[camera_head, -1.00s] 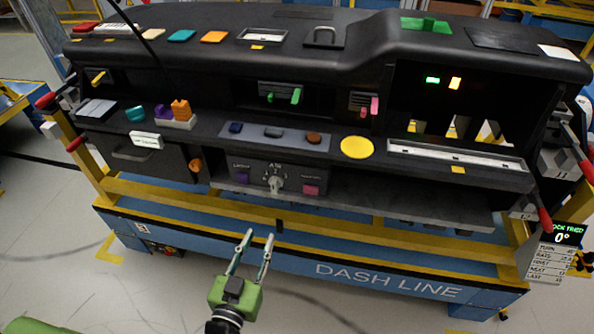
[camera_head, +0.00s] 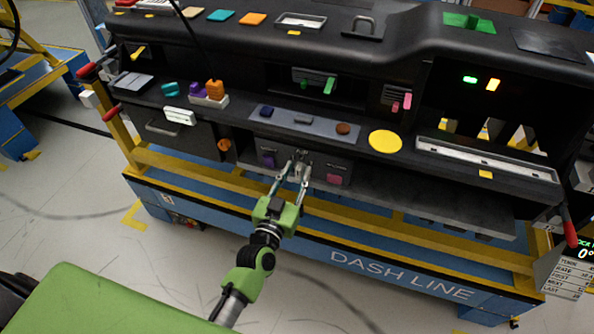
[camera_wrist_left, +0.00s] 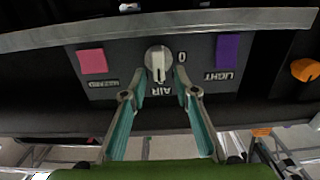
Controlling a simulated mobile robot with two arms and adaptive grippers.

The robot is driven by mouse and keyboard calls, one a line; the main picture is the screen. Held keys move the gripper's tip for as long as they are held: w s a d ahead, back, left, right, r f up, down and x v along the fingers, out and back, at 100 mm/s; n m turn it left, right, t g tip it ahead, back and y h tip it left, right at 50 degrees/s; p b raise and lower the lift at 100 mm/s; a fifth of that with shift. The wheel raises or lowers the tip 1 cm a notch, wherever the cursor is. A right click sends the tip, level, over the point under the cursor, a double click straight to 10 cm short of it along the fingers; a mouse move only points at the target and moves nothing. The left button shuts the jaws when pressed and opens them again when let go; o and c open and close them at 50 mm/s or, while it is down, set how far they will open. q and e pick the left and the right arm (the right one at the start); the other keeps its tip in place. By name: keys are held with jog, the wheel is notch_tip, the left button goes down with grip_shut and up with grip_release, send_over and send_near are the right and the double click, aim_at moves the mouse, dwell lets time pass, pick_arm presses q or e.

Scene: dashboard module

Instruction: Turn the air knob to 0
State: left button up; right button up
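The air knob (camera_wrist_left: 158,62) is a pale round dial with a raised bar, on the dark control panel between a pink and a purple button. In the wrist view, which shows the panel upside down, its bar points down toward the AIR label and a 0 mark (camera_wrist_left: 182,57) stands to its right. My left gripper (camera_wrist_left: 160,94) is open, its two fingertips apart just short of the knob and on either side of its line. In the head view the left gripper (camera_head: 298,167) partly covers the knob. My right gripper is not in view.
The purple light button (camera_wrist_left: 228,48) and pink hazard button (camera_wrist_left: 92,61) flank the knob. A grey ledge (camera_head: 420,200) runs beside the panel, and a yellow rail (camera_head: 400,225) lies below. An orange knob (camera_head: 224,145) sits left of the panel.

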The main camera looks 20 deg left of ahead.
pick_arm(q)
jog(key=shift+w, duration=0.35)
grip_shut()
